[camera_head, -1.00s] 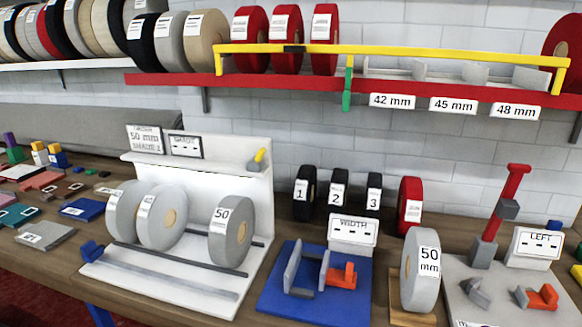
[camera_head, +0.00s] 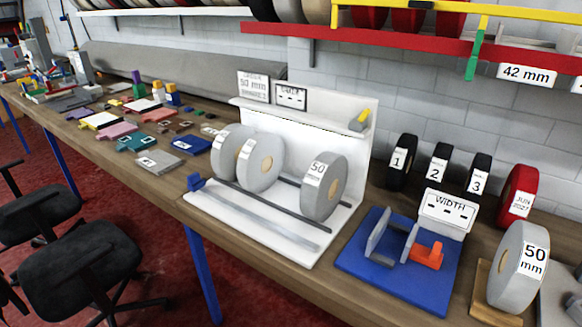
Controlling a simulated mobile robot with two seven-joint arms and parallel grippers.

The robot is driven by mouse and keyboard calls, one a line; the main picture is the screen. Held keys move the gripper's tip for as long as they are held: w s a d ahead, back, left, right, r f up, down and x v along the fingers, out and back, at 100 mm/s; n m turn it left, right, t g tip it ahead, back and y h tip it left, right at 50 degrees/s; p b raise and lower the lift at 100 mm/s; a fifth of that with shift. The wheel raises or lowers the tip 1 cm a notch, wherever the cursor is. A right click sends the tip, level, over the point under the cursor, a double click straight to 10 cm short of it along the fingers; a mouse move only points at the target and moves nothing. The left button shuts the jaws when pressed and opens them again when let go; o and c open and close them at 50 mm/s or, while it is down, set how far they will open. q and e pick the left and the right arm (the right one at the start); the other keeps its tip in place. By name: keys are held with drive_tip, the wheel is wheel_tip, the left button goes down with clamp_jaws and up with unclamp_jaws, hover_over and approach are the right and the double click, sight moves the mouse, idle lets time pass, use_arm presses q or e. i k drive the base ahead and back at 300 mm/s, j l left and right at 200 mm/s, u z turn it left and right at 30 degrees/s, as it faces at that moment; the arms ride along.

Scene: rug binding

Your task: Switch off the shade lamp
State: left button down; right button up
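The white shade stand (camera_head: 315,125) is in the middle of the head view, with grey tape rolls on its base, the right one marked 50 (camera_head: 324,187). A small yellow lever (camera_head: 361,118) on a grey block sits at the right end of its upper ledge; it looks tilted, and I cannot tell whether it is the lamp's switch or which setting it is in. A dark-framed display (camera_head: 291,96) and a card reading 50 mm (camera_head: 254,87) stand at the ledge's left. No lamp glow can be made out. Neither of my grippers is in view.
A blue width gauge (camera_head: 395,275) with an orange slider stands right of the stand. Black rolls 1, 2 and 3 (camera_head: 437,163) and a red roll (camera_head: 518,192) are behind it. Coloured swatches (camera_head: 158,162) lie left. Black chairs (camera_head: 80,250) stand before the bench (camera_head: 165,188).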

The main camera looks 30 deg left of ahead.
sight(366, 113)
drive_tip(key=k+l, duration=0.1)
drive_tip(key=l, duration=1.4)
drive_tip(key=k+l, duration=0.15)
drive_tip(key=l, duration=0.6)
